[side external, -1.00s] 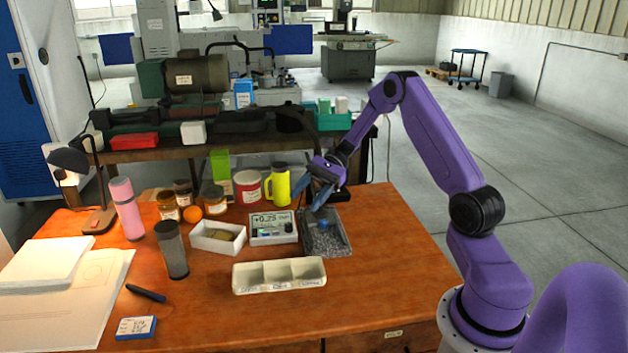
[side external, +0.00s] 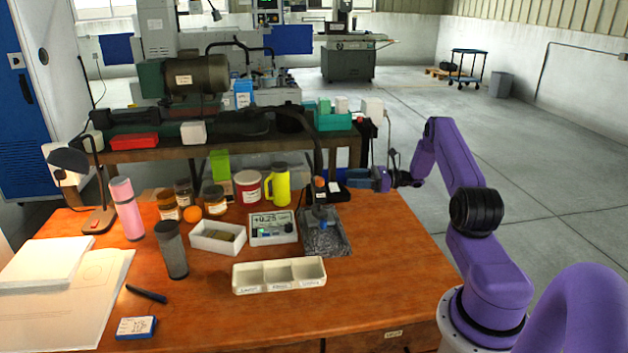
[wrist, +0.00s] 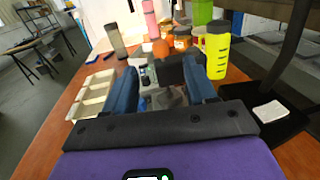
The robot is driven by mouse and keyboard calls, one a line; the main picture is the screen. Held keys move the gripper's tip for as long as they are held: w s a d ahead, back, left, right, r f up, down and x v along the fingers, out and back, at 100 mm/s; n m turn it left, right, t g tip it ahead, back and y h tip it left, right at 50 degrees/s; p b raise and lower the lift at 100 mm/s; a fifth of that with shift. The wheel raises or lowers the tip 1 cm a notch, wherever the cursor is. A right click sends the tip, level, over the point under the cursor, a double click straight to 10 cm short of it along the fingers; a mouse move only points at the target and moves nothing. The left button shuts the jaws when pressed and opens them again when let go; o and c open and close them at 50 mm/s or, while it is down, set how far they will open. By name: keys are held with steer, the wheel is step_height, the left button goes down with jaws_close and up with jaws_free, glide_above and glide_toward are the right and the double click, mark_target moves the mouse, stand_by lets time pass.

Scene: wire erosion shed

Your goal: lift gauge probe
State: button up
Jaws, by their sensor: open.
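The gauge stand has a speckled grey granite base (side external: 340,243) and a dark upright post (side external: 318,192) with an orange spot near its top. A small blue part (side external: 323,224), perhaps the probe tip or a piece under it, sits low over the base. The readout box (side external: 272,228) beside it shows about +0.25. My gripper (side external: 352,180), with blue fingers, is to the right of the post at its upper height, pointing left and apart from it. In the wrist view my gripper (wrist: 160,88) is open and empty, with the stand seen beyond and partly between the fingers.
A white three-compartment tray (side external: 279,287) lies in front. A white box (side external: 217,248), a yellow flask (side external: 281,184) and several jars stand left of the stand. A black pad (side external: 334,193) lies behind it. The table's right front is clear.

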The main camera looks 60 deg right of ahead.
mark_target(314, 188)
steer(key=x, duration=1.3)
steer(key=shift+a, duration=0.1)
steer(key=shift+c, duration=0.3)
